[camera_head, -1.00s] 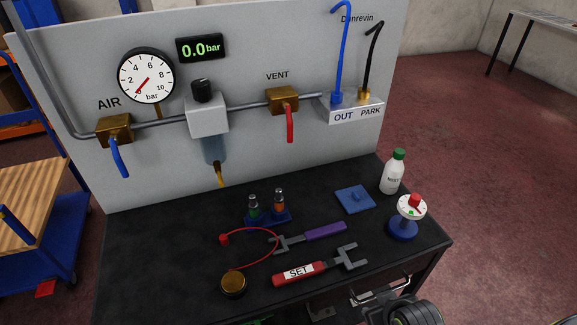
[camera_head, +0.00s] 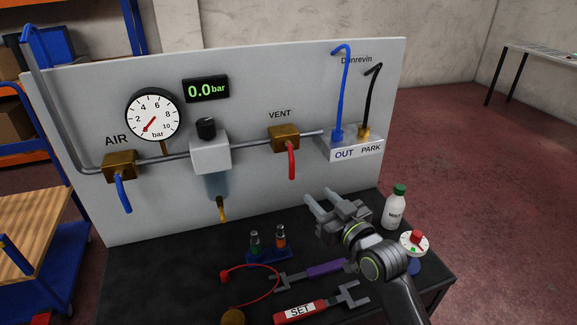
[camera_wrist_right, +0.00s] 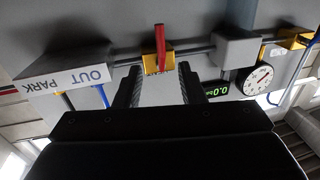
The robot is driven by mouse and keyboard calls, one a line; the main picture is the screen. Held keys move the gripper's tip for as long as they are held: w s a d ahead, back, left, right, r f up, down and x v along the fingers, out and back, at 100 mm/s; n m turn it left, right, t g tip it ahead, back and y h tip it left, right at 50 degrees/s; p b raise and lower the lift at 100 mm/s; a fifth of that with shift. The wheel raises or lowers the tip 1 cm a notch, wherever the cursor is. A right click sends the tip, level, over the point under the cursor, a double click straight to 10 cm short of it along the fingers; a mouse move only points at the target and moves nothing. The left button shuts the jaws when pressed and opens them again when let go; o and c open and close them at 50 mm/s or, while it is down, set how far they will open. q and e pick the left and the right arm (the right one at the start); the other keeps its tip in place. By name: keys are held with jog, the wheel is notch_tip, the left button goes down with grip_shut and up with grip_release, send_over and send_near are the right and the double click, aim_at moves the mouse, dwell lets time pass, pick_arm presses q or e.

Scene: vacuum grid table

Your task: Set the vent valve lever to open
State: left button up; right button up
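The vent valve (camera_head: 284,138) is a brass body on the grey pipe under the VENT label. Its red lever (camera_head: 292,164) hangs down, across the pipe. My right gripper (camera_head: 317,197) is in front of the panel, lower and to the right of the lever, fingers apart and empty. In the right wrist view, which is upside down, the red lever (camera_wrist_right: 161,38) and brass valve body (camera_wrist_right: 150,62) show beyond the two spread fingers (camera_wrist_right: 158,82). The gripper does not touch the lever. My left gripper is not in view.
The AIR valve (camera_head: 121,164) has a blue lever hanging down. The gauge (camera_head: 154,114) and display (camera_head: 206,89) read zero. The OUT/PARK block (camera_head: 352,148) with hoses is right of the vent. Tools, a white bottle (camera_head: 394,208) and a red-white dial (camera_head: 414,243) are on the black bench.

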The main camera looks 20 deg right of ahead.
aim_at(293, 172)
jog(key=p+x, duration=0.2)
jog(key=x, duration=1.3)
jog(key=shift+a+f, duration=0.15)
jog(key=shift+c, duration=0.5)
grip_shut()
